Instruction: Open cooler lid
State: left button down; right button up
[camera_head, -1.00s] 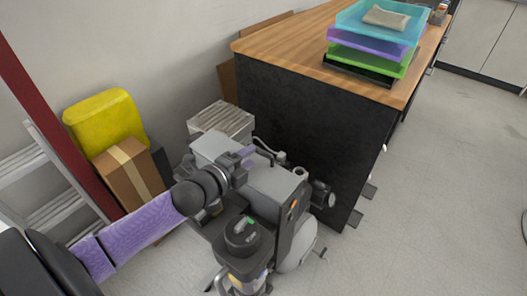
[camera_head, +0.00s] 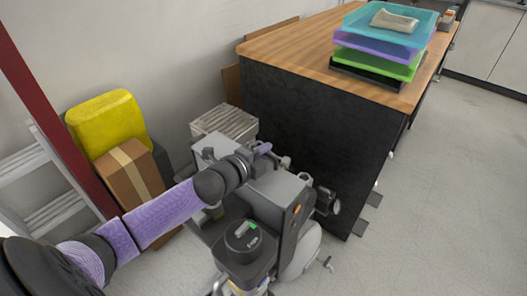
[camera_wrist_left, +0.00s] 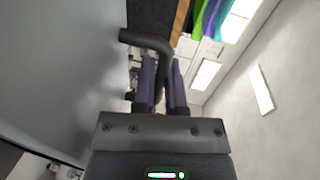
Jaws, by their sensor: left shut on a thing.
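The grey box-shaped unit (camera_head: 281,192), apparently the cooler, stands on the floor beside the desk's dark side panel. My left arm reaches across its top, hiding much of the lid. My left gripper (camera_head: 263,149) is at the far upper edge of the unit. In the left wrist view its purple fingers (camera_wrist_left: 164,82) are shut on a bent black handle (camera_wrist_left: 148,40). A large smooth grey surface (camera_wrist_left: 60,75), probably the lid, lies just left of the fingers. I cannot tell how far the lid is raised. My right gripper is out of view.
A wood-topped desk (camera_head: 290,52) with stacked trays (camera_head: 385,42) stands behind and right. A slatted crate (camera_head: 224,121), cardboard box (camera_head: 130,174), yellow container (camera_head: 105,121) and ladder (camera_head: 50,212) are at the left. The floor at right (camera_head: 440,200) is clear.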

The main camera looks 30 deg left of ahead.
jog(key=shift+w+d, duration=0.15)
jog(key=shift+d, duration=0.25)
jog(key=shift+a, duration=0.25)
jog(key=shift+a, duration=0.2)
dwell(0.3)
